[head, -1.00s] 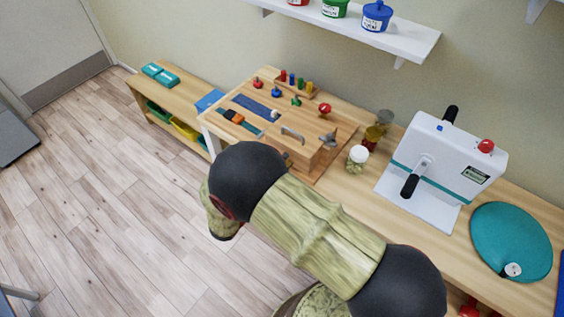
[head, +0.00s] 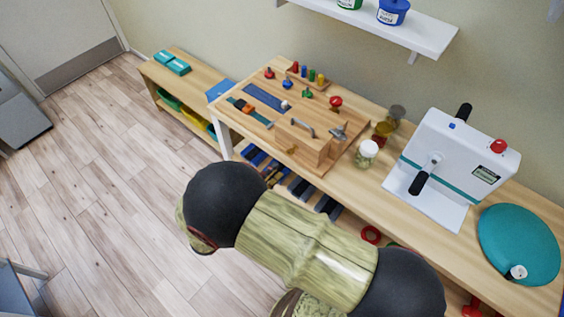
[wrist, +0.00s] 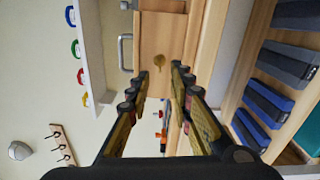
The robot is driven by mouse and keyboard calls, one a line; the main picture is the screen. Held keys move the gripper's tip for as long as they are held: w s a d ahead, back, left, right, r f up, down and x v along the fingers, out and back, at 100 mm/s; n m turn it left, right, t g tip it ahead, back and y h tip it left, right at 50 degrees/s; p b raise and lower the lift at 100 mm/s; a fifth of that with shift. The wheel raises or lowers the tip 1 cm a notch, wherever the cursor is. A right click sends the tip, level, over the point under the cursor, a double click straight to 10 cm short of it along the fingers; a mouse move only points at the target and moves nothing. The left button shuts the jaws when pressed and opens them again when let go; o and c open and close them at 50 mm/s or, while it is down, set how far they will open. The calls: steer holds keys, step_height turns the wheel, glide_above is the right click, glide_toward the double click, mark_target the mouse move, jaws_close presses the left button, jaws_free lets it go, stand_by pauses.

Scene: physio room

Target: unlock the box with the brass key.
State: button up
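The wooden box (head: 312,153) stands on the activity board on the bench, with a grey metal handle (head: 302,127) on top. In the wrist view the box (wrist: 160,32) is ahead of my gripper, its handle at the left. A small brass piece, apparently the brass key (wrist: 162,74), shows against the box's front; its bow and shank are hard to make out. My gripper (wrist: 160,78) is open, its fingertips on either side of the brass piece in the picture. I cannot tell the distance left or any contact. In the head view my gripper is hidden behind my arm.
The board (head: 335,165) also carries coloured pegs and knobs. A white-lidded jar (head: 367,154) and a white crank machine (head: 455,150) stand to its right. Under the bench, a shelf holds blue and grey bars (wrist: 285,65). Floor is clear at left.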

steer(key=v, duration=0.2)
steer(key=shift+s+a, duration=0.2)
stand_by(0.5)
